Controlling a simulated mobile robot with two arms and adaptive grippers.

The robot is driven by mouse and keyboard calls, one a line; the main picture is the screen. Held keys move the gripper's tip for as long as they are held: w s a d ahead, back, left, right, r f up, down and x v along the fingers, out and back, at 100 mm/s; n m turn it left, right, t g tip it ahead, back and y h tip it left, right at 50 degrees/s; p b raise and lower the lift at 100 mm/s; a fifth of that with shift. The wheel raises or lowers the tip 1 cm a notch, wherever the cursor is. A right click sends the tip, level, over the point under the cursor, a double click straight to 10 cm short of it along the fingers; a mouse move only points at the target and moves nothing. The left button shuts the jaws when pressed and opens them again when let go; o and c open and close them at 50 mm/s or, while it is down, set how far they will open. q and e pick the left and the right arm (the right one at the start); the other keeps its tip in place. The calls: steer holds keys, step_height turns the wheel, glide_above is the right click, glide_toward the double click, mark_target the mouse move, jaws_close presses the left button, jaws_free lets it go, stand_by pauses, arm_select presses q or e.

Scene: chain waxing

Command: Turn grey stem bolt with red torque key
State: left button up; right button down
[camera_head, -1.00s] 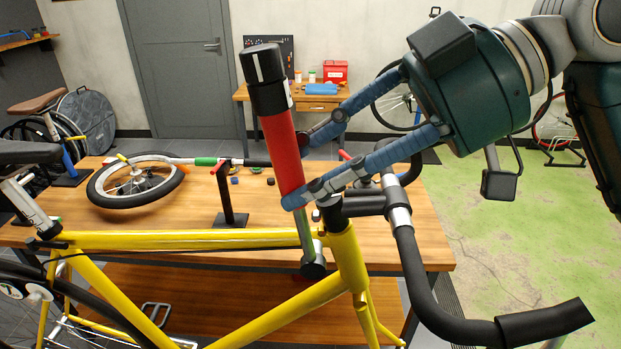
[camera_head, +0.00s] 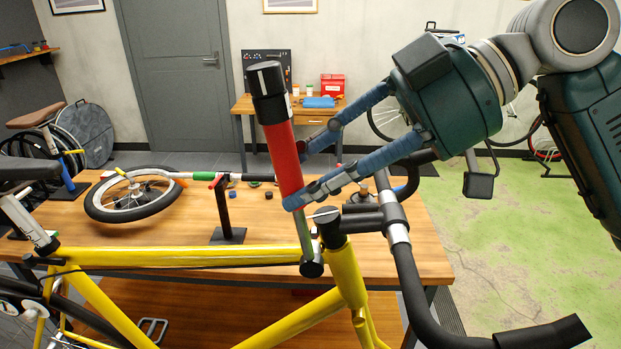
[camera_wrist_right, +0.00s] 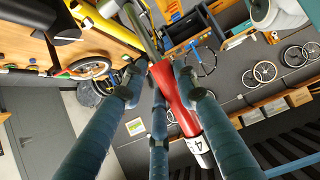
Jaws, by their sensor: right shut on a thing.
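The red torque key (camera_head: 281,155) has a red grip, a black top end with a white mark, and a grey shaft ending in a dark head (camera_head: 312,265). My right gripper (camera_head: 296,177) is shut around the red grip and holds the key nearly upright, its top leaning left. In the right wrist view the fingers (camera_wrist_right: 155,85) surround the red grip (camera_wrist_right: 174,95). The key's head is beside the yellow bike's (camera_head: 190,256) stem area (camera_head: 328,232); I cannot tell whether it touches. The grey stem bolt cannot be made out clearly. My left gripper is not in view.
Black handlebars (camera_head: 412,278) extend toward the lower right, close under my right gripper. A wooden workbench (camera_head: 420,245) behind the bike holds a small wheel (camera_head: 135,195) and a black stand (camera_head: 228,236). Green floor (camera_head: 500,230) at the right is open.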

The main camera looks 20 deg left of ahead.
steer(key=shift+w+a+r+p, duration=0.1)
steer(key=shift+w+a+p, duration=0.1)
steer(key=shift+w+p, duration=0.4)
steer(key=shift+w+a+p, duration=0.15)
steer(key=shift+w+p, duration=0.25)
steer(key=shift+w, duration=0.3)
steer(key=shift+w, duration=0.2)
stand_by(0.4)
steer(key=shift+s+a+f+t+h+p, duration=0.2)
steer(key=shift+a+h+p, duration=0.4)
steer(key=shift+p, duration=0.95)
steer(key=shift+s+a+f+t+h+p, duration=0.1)
steer(key=shift+s+a+h+p, duration=0.3)
steer(key=shift+p, duration=1.1)
steer(key=shift+w+a+h, duration=0.1)
steer(key=shift+a+h, duration=0.05)
steer(key=shift+h, duration=0.25)
steer(key=shift+f, duration=0.1)
